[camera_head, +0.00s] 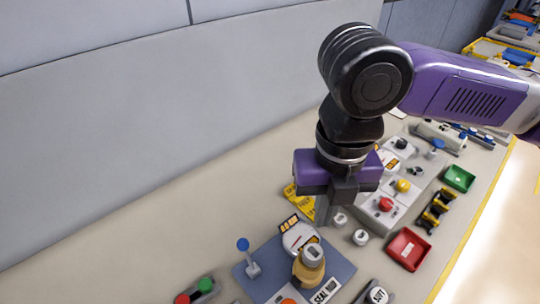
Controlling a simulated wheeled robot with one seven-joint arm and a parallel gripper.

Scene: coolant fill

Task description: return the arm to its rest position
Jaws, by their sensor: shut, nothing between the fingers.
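My arm reaches in from the right edge of the camera_head view, with a purple link and black joints. My gripper (322,218) hangs below a purple hand and points down. Its fingers are shut with nothing visible held between them. It is over the bench (150,215), behind and a little above a yellow-brown bottle (308,268) in the picture. The bottle has a grey cap and stands upright on a blue-grey mat (337,266). The exact height of the fingertips over the bench is hard to tell.
A blue-knobbed lever (247,255) stands on the mat's left. Right of my gripper are a panel with a red button (386,204), a red tray (408,249) and a green tray (459,178). A grey wall (150,110) rises behind. The bench's left part is clear.

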